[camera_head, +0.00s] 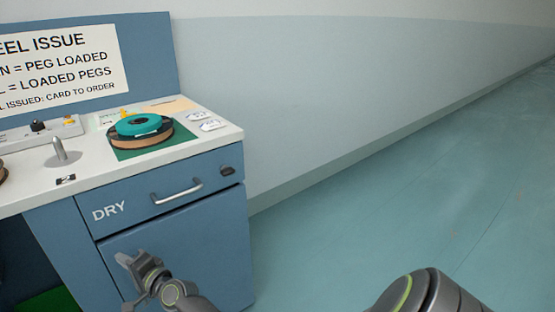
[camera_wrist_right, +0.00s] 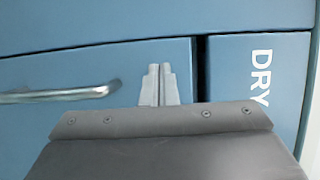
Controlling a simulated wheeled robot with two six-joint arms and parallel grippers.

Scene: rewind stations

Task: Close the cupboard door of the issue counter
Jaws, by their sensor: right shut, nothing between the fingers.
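The issue counter's blue cupboard door (camera_head: 205,245) is under the drawer marked DRY (camera_head: 130,205). It looks shut or nearly shut, with a dark gap along its top edge. In the right wrist view the door (camera_wrist_right: 100,70) fills the left part, with its bar handle (camera_wrist_right: 60,94), and the DRY drawer (camera_wrist_right: 260,120) is at the right. My right gripper (camera_head: 128,262) is shut and empty in front of the door's upper left part. Its fingertips (camera_wrist_right: 158,70) are together near the top edge, beside the handle. I cannot tell whether they touch the door. My left gripper is not in view.
The white worktop (camera_head: 90,170) holds a teal-topped reel (camera_head: 143,126) on a green mat, a metal peg (camera_head: 60,150) and cards. The drawer has a bar handle (camera_head: 178,191). A dark recess (camera_head: 25,260) is left of the door. The floor (camera_head: 400,200) to the right is clear.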

